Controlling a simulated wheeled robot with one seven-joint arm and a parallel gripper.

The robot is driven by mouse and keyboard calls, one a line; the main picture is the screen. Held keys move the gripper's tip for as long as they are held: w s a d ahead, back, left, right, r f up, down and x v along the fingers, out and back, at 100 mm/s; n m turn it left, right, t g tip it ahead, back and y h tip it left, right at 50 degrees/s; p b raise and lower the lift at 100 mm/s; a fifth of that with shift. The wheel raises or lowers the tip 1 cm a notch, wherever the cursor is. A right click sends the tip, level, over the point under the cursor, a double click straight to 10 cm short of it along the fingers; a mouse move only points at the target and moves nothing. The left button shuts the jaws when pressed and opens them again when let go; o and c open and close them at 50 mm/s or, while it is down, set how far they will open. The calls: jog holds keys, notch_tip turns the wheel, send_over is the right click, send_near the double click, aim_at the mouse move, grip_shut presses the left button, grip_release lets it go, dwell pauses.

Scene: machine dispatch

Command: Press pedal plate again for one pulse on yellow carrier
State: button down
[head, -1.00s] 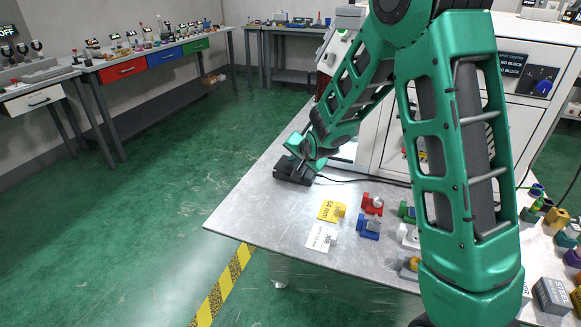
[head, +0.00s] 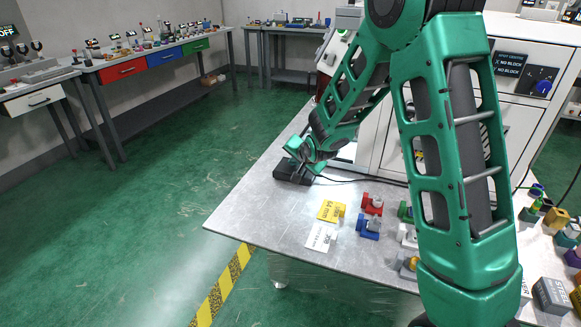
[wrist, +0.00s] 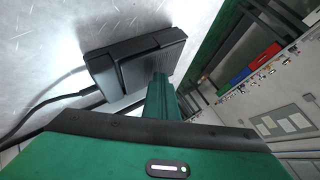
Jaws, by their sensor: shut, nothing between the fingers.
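The black pedal (head: 290,173) sits on the metal table near its left edge. In the wrist view its ribbed plate (wrist: 150,67) faces my fingers, and a cable leaves its housing. My gripper (head: 299,152) is at the pedal's top, fingers shut and empty. In the wrist view the green fingers (wrist: 160,90) reach to the ribbed plate; I cannot tell whether they touch it or press it down. A small yellow-and-grey piece (head: 409,266), possibly the yellow carrier, sits near the table's front, partly hidden by my arm.
A yellow card (head: 331,210) and a white card (head: 320,238) lie in front of the pedal. Red (head: 372,203) and blue (head: 368,227) carriers stand beside them. A white machine cabinet (head: 512,100) rises behind. The pedal's cable (head: 350,180) runs right across the table.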

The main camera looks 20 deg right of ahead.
aim_at(296, 169)
jog(key=shift+f, duration=0.1)
dwell(0.4)
jog(key=shift+s+r, duration=0.1)
jog(key=shift+r, duration=0.9)
jog(key=shift+s+d+r, duration=0.1)
jog(key=shift+d+r, duration=0.05)
jog(key=shift+r, duration=1.15)
jog(key=shift+d+r, duration=0.1)
jog(key=shift+r, duration=1.15)
jog(key=s+d+r+n+g+h, duration=0.1)
jog(key=s+d+r+g, duration=0.15)
jog(key=s+d, duration=0.7)
jog(key=s+d+r+g+h, duration=0.1)
jog(key=s+d+g, duration=0.2)
jog(key=s+d, duration=0.7)
jog(key=s+a+n+g+y, duration=0.1)
jog(key=s+g, duration=0.3)
jog(key=s, duration=2.5)
jog(key=shift+a+n+y, duration=0.3)
jog(key=shift+a+n, duration=0.2)
jog(key=shift+a, duration=0.25)
